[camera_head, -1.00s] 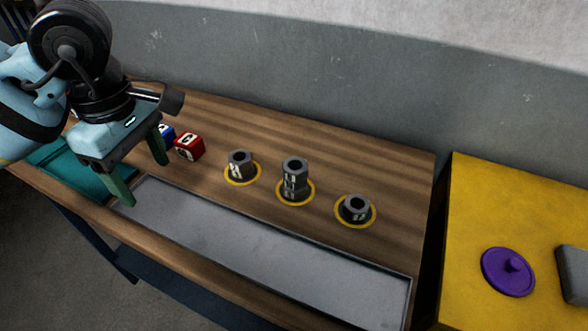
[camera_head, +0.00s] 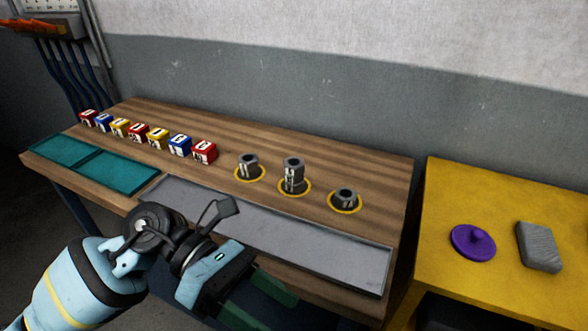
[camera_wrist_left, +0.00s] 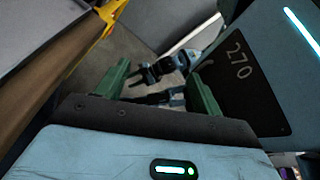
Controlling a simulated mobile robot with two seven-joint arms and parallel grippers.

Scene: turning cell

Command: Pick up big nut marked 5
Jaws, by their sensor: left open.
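Dark hex nuts stand in yellow rings on the wooden bench. One nut (camera_head: 248,166) is in the left ring, a taller stack of nuts (camera_head: 293,175) is in the middle ring, and a low nut (camera_head: 345,199) is in the right ring. They bear pale marks too small to read, so I cannot tell which is 5. My left gripper (camera_head: 262,306) is open and empty, low in front of the bench's front edge, apart from the nuts. Its green fingers also show in the left wrist view (camera_wrist_left: 158,88), with nothing between them. My right gripper is not clearly in view.
The wooden bench (camera_head: 330,151) carries a grey tray strip (camera_head: 300,238) along its front. A red cube (camera_head: 204,152) ends a row of several coloured cubes. Teal trays (camera_head: 125,173) lie at the left. A yellow table (camera_head: 440,200) at right holds a purple lidded disc (camera_head: 473,241) and a grey block (camera_head: 539,246).

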